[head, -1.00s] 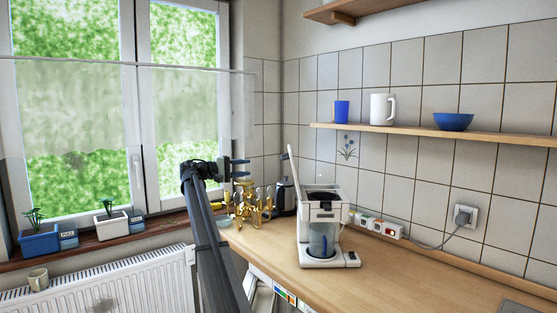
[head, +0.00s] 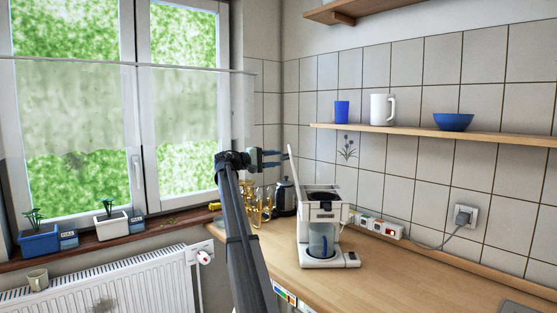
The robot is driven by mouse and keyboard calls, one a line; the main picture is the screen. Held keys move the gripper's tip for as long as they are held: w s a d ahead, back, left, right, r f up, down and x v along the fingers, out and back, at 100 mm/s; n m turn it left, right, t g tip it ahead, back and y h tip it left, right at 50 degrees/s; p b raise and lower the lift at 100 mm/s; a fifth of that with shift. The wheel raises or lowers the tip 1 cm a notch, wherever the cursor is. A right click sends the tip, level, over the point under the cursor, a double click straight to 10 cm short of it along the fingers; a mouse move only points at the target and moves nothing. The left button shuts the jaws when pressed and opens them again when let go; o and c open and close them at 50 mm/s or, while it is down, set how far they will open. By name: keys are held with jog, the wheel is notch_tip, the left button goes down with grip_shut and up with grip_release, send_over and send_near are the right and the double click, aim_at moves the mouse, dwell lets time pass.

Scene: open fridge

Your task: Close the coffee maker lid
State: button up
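The white coffee maker (head: 324,213) stands upright on the wooden counter with a glass jug in its lower bay. Its lid (head: 293,171) is raised, standing nearly vertical at the left side of the top, and the dark opening shows. My gripper (head: 284,158) is just left of the lid's upper part, with its fingers pointing right toward it. The two fingers are apart with nothing seen between them. The fingertips are very close to the lid; I cannot tell whether they touch it.
A black kettle (head: 285,197) and a gold cup rack (head: 258,204) stand behind my arm. A power strip (head: 376,227) lies along the wall right of the coffee maker. A shelf (head: 430,134) with cups and a bowl is above. The counter (head: 420,280) at front right is clear.

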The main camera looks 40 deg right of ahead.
jog(key=shift+x, duration=1.05)
grip_shut()
